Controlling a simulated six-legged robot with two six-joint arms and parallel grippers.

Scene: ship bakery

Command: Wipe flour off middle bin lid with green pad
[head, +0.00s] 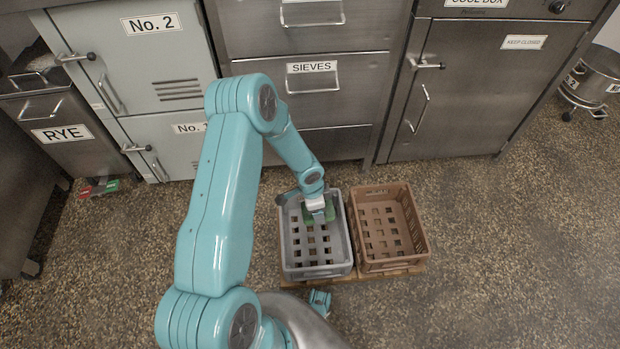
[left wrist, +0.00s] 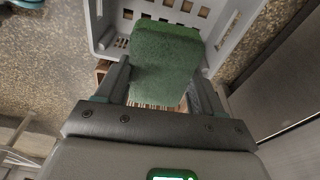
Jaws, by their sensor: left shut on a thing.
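My left gripper (head: 318,207) is shut on the green pad (head: 329,213) at the far end of the grey crate (head: 287,238). In the left wrist view the pad (left wrist: 165,60) sits between both fingers (left wrist: 160,90), and its far end overlaps the crate's slotted interior. I cannot tell whether it touches the crate floor. A steel bin marked RYE (head: 62,133) stands at the far left, with its lid (head: 28,82) partly in view.
A brown crate (head: 421,231) stands right of the grey crate, both on a low wooden base (head: 350,277). Steel drawers and cabinets line the back. Small red and green items (head: 99,188) lie near the bin. A wheeled pot (head: 590,78) stands far right. The right floor is clear.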

